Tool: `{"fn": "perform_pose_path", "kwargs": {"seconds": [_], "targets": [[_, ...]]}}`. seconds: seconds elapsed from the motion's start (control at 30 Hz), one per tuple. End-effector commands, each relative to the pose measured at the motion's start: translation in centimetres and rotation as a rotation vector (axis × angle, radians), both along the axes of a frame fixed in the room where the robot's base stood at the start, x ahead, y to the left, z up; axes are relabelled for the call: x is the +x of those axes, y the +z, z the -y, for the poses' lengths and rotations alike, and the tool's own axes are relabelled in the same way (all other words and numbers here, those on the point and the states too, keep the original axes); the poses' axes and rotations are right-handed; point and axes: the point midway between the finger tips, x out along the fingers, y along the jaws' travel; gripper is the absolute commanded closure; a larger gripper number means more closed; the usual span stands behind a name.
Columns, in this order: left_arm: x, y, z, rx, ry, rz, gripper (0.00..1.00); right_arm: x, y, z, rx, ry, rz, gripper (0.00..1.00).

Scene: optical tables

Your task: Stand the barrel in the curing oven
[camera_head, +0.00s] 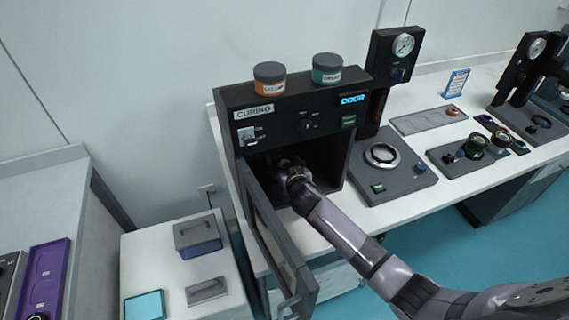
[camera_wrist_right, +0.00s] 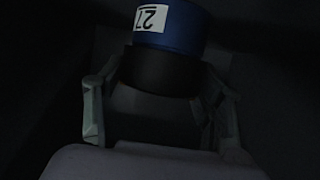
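The curing oven (camera_head: 240,98) stands on the table with its door (camera_head: 272,235) swung open to the front left. My right arm reaches through the opening, and my right gripper (camera_head: 290,170) is inside the dark chamber. In the right wrist view, the barrel (camera_wrist_right: 168,35), with a blue body, a black end and a white label, is just beyond my right gripper (camera_wrist_right: 162,100). The fingers are spread wide, one to each side of the black end, and look apart from it. Whether the barrel stands on the chamber floor is too dark to tell. My left gripper is not in view.
An orange-labelled jar (camera_head: 270,78) and a teal-labelled jar (camera_head: 327,68) stand on top of the oven. A grey device with a ring (camera_head: 382,155) is close to its right. A blue box (camera_head: 197,235) is on the low cabinet at left.

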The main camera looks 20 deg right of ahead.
Motion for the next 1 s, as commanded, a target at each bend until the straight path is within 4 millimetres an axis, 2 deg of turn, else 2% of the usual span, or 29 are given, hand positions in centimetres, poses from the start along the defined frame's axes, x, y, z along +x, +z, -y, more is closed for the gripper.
{"fn": "perform_pose_path", "kwargs": {"seconds": [0.2, 0.6, 0.77, 1.0], "targets": [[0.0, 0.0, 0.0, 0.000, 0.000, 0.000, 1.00, 0.0, 0.0, 0.0, 0.000, 0.000, 0.000, 0.21], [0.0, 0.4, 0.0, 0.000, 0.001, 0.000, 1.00, -0.1, 0.5, 0.0, 0.000, 0.000, 0.000, 0.21], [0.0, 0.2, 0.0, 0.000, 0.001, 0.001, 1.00, -1.8, 0.9, -0.1, 0.002, 0.000, 0.000, 0.21], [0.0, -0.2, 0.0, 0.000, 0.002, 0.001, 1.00, -5.7, 2.5, -0.3, 0.001, 0.001, 0.000, 0.21]]}}
